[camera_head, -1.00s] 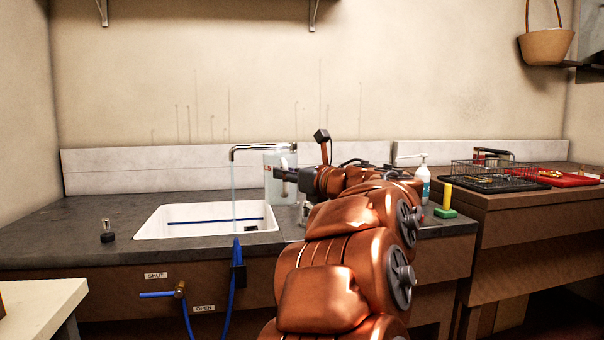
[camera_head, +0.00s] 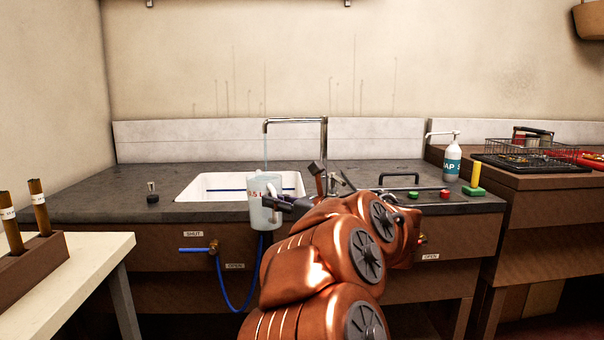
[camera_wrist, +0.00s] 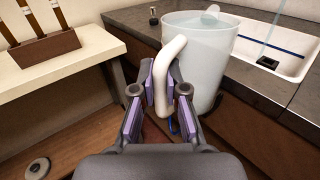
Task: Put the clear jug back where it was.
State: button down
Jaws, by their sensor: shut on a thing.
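The clear jug (camera_head: 264,205) has red markings and hangs upright in front of the sink counter's front edge. It also shows in the wrist view (camera_wrist: 203,62), where liquid seems to stand inside it. My gripper (camera_head: 284,202) is shut on the jug's white handle (camera_wrist: 164,75), with a purple-padded finger on each side of it. The white sink (camera_head: 190,190) lies behind the jug, and a thin stream runs from the faucet (camera_head: 295,121) into it.
A pale table (camera_head: 90,255) with a brown rack (camera_head: 30,262) stands at the left. The dark counter (camera_head: 90,205) is clear left of the sink except for a small black-based item (camera_head: 152,195).

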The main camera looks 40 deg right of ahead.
jog(key=w+a+f+n+g+y, duration=0.2)
jog(key=a+f+y, duration=0.1)
jog(key=a+f, duration=0.5)
jog(key=w+a+f+n+g+y, duration=0.2)
jog(key=w+a+f+n+y, duration=0.1)
jog(key=a+f, duration=0.4)
jog(key=w+a+f+n+g+y, duration=0.2)
jog(key=a+f, duration=0.6)
jog(key=a, duration=0.4)
jog(key=shift+w+f+n+y, duration=0.35)
jog(key=shift+w+y, duration=0.4)
jog(key=shift+y, duration=0.25)
jog(key=shift+a+r, duration=0.1)
jog(key=shift+s+g, duration=0.1)
jog(key=shift+g, duration=0.2)
